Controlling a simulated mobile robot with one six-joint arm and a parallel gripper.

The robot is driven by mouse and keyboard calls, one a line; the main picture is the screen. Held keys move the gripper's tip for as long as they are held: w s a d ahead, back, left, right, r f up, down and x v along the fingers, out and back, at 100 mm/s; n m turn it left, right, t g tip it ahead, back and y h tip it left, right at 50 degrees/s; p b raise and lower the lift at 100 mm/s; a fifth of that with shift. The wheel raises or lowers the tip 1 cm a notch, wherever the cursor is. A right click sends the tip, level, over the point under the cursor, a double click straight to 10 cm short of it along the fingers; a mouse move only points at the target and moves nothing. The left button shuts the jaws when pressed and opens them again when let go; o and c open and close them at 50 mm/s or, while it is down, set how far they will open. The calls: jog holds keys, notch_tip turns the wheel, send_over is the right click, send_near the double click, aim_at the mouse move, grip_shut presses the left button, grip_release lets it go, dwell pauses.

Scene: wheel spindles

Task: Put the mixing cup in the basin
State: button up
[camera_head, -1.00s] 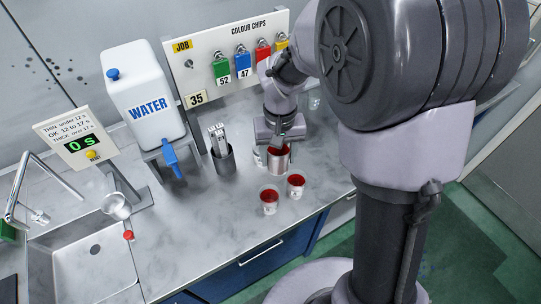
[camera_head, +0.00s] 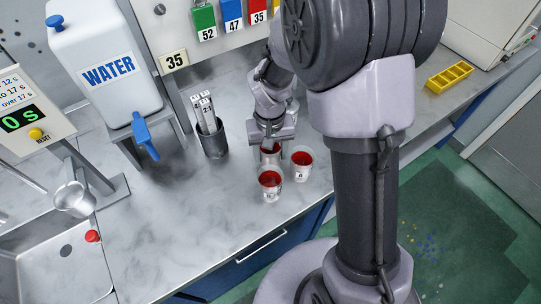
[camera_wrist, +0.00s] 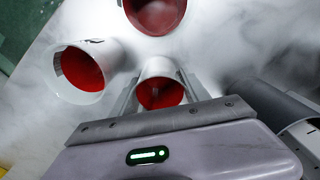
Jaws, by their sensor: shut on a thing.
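My gripper (camera_head: 270,143) is low over the bench and shut on a pale cup with red inside, which I take as the mixing cup (camera_head: 270,157). In the wrist view the mixing cup (camera_wrist: 160,72) sits between the two fingers (camera_wrist: 159,84). Its upper part is hidden by the gripper in the head view, and I cannot tell whether its base touches the bench. The basin (camera_head: 35,262) is the steel sink sunk in the bench at the lower left, well away from the gripper. Only part of it is in view.
Two white cups with red inside stand close by: one in front (camera_head: 270,192), one to the right (camera_head: 302,173). A dark holder (camera_head: 214,143) with strips stands left of the gripper. A metal cup (camera_head: 75,199) on a stand is beside the basin. The bench between is clear.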

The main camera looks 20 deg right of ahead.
jog(key=shift+r, duration=0.1)
jog(key=o, duration=1.3)
